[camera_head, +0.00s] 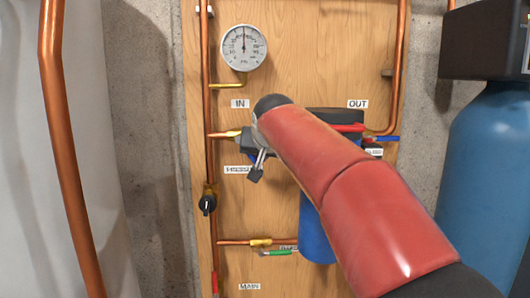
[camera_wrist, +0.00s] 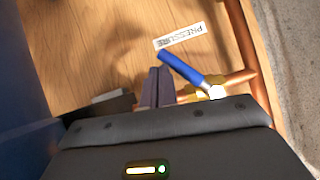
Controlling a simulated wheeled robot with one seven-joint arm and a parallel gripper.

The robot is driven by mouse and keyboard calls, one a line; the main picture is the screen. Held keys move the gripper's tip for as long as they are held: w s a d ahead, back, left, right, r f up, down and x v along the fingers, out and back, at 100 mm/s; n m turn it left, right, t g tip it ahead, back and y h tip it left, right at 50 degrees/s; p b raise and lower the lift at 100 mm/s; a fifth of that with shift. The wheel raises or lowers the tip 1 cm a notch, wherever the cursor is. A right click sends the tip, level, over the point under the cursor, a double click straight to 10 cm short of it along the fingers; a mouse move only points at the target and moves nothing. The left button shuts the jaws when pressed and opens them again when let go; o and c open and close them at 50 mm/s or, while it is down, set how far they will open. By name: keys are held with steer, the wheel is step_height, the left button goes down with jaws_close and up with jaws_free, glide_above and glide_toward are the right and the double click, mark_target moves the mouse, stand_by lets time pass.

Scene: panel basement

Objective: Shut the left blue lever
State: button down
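The left blue lever (camera_wrist: 181,68) shows in the wrist view, on a brass valve (camera_wrist: 212,90) in the copper pipe. It slants away from the pipe, toward the PRESSURE label. In the head view my gripper and arm mostly hide it. My gripper (camera_wrist: 158,75) has its two dark fingers together, with nothing seen between them. The fingertips are close beside the lever's free end; I cannot tell whether they touch. In the head view my gripper (camera_head: 257,170) is in front of the board, below the IN label.
A second blue lever (camera_head: 386,138) is at right, near the OUT label (camera_head: 358,104). A red lever (camera_head: 345,127) and blue filter housing (camera_head: 316,232) are partly behind my arm. A black-handled valve (camera_head: 208,203) and green lever (camera_head: 278,253) are lower. A gauge (camera_head: 243,48) is above.

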steer(key=shift+a+f+m+y+b, duration=0.8)
steer(key=shift+a+f+y, duration=0.2)
steer(key=shift+a+f, duration=0.4)
steer(key=v, duration=0.7)
steer(key=shift+s+r, duration=0.2)
steer(key=shift+s, duration=0.1)
steer(key=shift+d, duration=0.15)
